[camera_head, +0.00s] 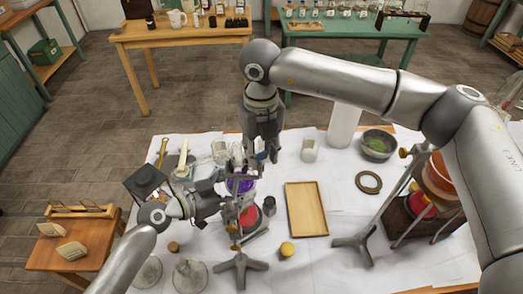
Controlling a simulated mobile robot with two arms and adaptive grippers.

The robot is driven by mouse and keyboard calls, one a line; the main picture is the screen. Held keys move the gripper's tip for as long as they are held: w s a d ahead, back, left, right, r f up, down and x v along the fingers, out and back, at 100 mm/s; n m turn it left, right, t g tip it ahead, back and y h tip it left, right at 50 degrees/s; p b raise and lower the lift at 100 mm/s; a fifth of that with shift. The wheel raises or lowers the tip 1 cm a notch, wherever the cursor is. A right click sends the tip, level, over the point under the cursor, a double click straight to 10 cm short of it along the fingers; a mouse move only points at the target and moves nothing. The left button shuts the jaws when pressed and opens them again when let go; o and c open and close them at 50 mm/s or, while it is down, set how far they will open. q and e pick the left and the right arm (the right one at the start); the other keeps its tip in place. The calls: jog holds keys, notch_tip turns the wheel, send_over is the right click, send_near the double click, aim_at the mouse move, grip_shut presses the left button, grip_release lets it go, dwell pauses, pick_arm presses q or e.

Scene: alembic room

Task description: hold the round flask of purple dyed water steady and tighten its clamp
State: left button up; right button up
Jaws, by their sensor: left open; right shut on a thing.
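The round flask of purple dyed water (240,186) is at the left-centre of the white-covered table, held on a metal stand (241,266). Its clamp (240,176) sits at the flask's neck, partly hidden by my grippers. My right gripper (249,160) points down from above and is shut at the flask's neck; the exact contact is hidden. My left gripper (226,203) comes in from the left, open, close beside the flask and the stand's rod. I cannot tell whether it touches either.
A red thing (248,215) is below the flask. A wooden tray (306,209) lies to the right. Glass beakers (221,152) stand behind my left gripper. A grey mortar (377,145) is at the back right.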

aim_at(263, 152)
jog(key=shift+w+r+m, duration=0.15)
jog(key=shift+w+m, duration=0.05)
jog(key=shift+m, duration=0.3)
pick_arm(q)
jog(key=shift+w, duration=0.1)
pick_arm(e)
jog(key=o, duration=1)
jog(key=shift+c, duration=0.2)
pick_arm(q)
jog(key=shift+d, duration=0.15)
pick_arm(e)
jog(key=shift+o, duration=0.3)
jog(key=shift+d, duration=0.15)
jog(key=shift+f, duration=0.2)
jog(key=shift+s, duration=0.1)
pick_arm(q)
jog(key=shift+f, duration=0.1)
jog(key=shift+a, duration=0.3)
pick_arm(e)
jog(key=r, duration=0.6)
jog(key=shift+a+r, duration=0.2)
jog(key=shift+r, duration=0.55)
pick_arm(q)
jog(key=shift+d, duration=0.15)
pick_arm(e)
jog(key=shift+w+d+r, duration=0.2)
jog(key=shift+d+r, duration=0.05)
jog(key=shift+r, duration=0.05)
